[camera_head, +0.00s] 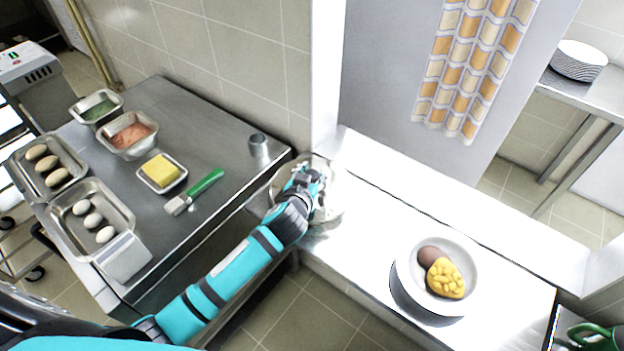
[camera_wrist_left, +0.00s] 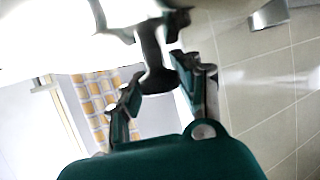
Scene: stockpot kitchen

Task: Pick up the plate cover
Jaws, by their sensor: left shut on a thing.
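The plate cover (camera_head: 332,207) is a see-through dome at the left end of the white counter, by the wall corner, partly hidden by my left gripper (camera_head: 308,182). In the left wrist view, the dark knob of the plate cover (camera_wrist_left: 153,62) sits between the two fingers of my left gripper (camera_wrist_left: 158,92), which is shut on it. I cannot tell whether the cover's rim touches the counter. My right gripper is not in view.
A white plate (camera_head: 408,292) with brown and yellow food stands on the counter (camera_head: 365,225) to the right. A steel table (camera_head: 225,150) at left holds trays of eggs, a butter dish (camera_head: 180,183), a green-handled brush (camera_head: 205,187) and a metal cup (camera_head: 258,147).

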